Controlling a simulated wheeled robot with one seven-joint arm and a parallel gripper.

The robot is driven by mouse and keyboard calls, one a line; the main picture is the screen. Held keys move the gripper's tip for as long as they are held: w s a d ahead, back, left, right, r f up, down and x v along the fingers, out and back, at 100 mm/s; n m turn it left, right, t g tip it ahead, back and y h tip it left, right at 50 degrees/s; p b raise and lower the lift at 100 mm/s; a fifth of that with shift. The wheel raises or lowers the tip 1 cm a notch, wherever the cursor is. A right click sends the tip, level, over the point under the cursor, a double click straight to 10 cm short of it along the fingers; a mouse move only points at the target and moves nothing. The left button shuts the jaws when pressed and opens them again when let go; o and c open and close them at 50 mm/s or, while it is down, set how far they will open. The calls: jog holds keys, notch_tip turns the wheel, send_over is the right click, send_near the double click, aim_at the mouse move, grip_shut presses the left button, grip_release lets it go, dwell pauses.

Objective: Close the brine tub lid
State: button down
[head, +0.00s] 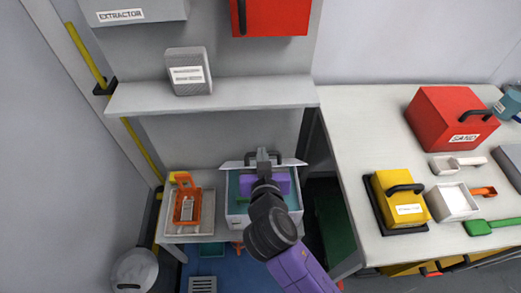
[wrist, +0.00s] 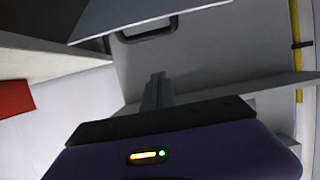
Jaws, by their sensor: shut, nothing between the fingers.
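The brine tub (head: 236,215) is a pale box with teal inside. It stands on the low bench at the centre of the head view. Its lid (head: 292,162) is open, seen nearly edge-on as a thin pale strip along the tub's back. A dark handle shows around the middle of that strip, partly hidden by my gripper. My gripper (head: 263,157) reaches over the tub to the lid's middle. In the wrist view its fingers (wrist: 158,90) are shut and hold nothing. I cannot tell whether they touch the lid.
An orange basket (head: 187,207) sits in a pale tray left of the tub. A shelf (head: 225,93) with a grey box hangs above the bench. The right-hand table (head: 365,130) carries a red sand box (head: 445,110), a yellow box (head: 395,200) and scoops.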

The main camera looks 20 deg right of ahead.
jog(key=w+f, duration=0.2)
jog(key=w+d+f+p, duration=0.1)
jog(key=w, duration=0.1)
jog(key=w+d+f, duration=0.1)
jog(key=w+f, duration=0.1)
jog(key=shift+w+f+p, duration=0.2)
jog(key=shift+f+p, duration=0.1)
jog(key=shift+p, duration=0.05)
jog(key=shift+s+f, duration=0.2)
jog(key=shift+f, duration=0.15)
jog(key=shift+f+b, duration=0.1)
jog(key=shift+b, duration=0.2)
